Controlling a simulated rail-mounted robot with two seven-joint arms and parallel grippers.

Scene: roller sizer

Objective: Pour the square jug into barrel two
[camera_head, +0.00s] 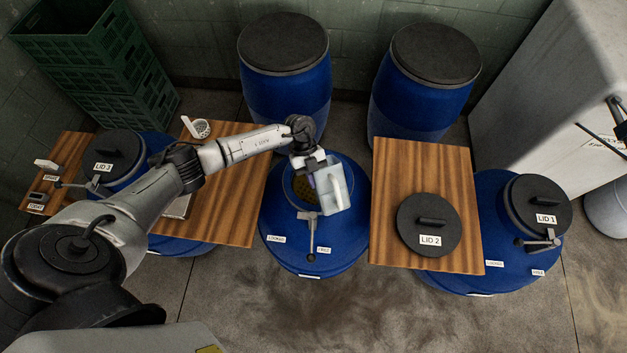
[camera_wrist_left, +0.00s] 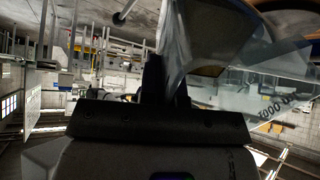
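The square jug (camera_head: 332,187) is a pale translucent container held over the open middle barrel (camera_head: 300,253), which is blue. My left gripper (camera_head: 314,166) is shut on the jug, which looks tilted. In the left wrist view the jug (camera_wrist_left: 255,85) fills the upper right, with printed markings on its clear wall, close against the dark fingers (camera_wrist_left: 166,85). Yellow-brown contents show in the barrel's mouth (camera_head: 303,188); the jug and gripper hide part of it. I cannot tell whether liquid is flowing. My right gripper is not in view.
Lid 2 (camera_head: 429,226) lies on the right wooden board (camera_head: 400,160). Barrels with Lid 1 (camera_head: 540,204) and Lid 3 (camera_head: 113,155) are at right and left. Two closed barrels stand behind. A white strainer cup (camera_head: 201,128) sits on the left board (camera_head: 235,225). A lever (camera_head: 312,240) is on the middle barrel's front.

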